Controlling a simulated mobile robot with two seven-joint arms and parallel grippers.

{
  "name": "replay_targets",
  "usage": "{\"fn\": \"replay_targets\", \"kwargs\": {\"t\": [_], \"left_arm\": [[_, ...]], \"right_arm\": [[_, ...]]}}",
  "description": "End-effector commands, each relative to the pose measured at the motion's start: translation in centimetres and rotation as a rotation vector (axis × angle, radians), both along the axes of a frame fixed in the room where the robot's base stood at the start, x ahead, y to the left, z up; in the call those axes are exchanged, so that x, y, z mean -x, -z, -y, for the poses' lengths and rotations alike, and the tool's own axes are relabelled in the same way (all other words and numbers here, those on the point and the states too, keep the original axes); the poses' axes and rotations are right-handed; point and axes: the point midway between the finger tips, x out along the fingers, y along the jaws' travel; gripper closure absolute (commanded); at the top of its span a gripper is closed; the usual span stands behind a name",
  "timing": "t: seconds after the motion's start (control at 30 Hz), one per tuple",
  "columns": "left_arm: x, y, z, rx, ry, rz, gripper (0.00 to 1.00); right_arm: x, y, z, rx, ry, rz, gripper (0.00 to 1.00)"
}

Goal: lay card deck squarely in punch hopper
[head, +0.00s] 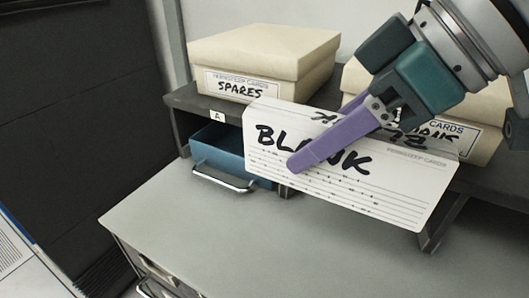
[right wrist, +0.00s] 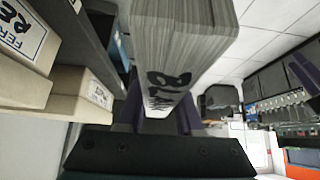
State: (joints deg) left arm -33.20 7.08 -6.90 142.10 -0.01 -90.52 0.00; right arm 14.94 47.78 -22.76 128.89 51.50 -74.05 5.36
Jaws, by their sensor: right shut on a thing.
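The card deck (head: 400,178) is a thick block of white cards with "BLANK" handwritten on its face. My right gripper (head: 300,162) comes from the upper right in the head view, with a purple finger across the deck's face. It is shut on the deck and holds it tilted above the grey desk top, in front of the shelf. In the right wrist view the deck (right wrist: 180,45) shows edge-on between the fingers, with dark writing on its edge. My left gripper is not in view. I see no punch hopper that I can make out.
A cream box marked "SPARES" (head: 262,55) stands on the dark shelf (head: 183,97). Another labelled box (head: 485,150) is partly hidden behind my right gripper. A blue drawer (head: 215,150) with a metal handle sticks out below the shelf. The desk top (head: 200,230) in front is clear.

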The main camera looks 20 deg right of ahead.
Motion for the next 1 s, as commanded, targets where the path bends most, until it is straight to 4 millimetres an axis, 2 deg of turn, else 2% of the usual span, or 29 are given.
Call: {"fn": "replay_targets", "kwargs": {"t": [0.03, 0.1, 0.3, 0.53, 0.7, 0.8, 1.0], "left_arm": [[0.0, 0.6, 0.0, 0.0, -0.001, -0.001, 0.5], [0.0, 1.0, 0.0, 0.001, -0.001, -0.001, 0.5], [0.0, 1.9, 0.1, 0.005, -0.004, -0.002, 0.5], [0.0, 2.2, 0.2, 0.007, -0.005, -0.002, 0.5], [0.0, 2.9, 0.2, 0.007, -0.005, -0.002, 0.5], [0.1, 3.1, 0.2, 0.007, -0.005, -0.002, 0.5], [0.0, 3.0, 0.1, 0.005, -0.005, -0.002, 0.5]], "right_arm": [[0.2, 2.0, 0.0, -0.002, 0.001, -0.007, 1.0], [0.1, 4.0, 0.0, -0.001, 0.002, -0.005, 1.0], [0.1, 8.9, 0.0, -0.002, 0.001, -0.001, 1.0], [0.0, 11.1, 0.0, -0.001, 0.0, 0.002, 1.0], [0.0, 13.9, 0.0, -0.001, 0.001, 0.0, 1.0], [0.0, 14.9, 0.0, 0.001, 0.0, 0.002, 1.0], [0.0, 15.0, 0.0, 0.001, -0.001, 0.005, 1.0]]}}
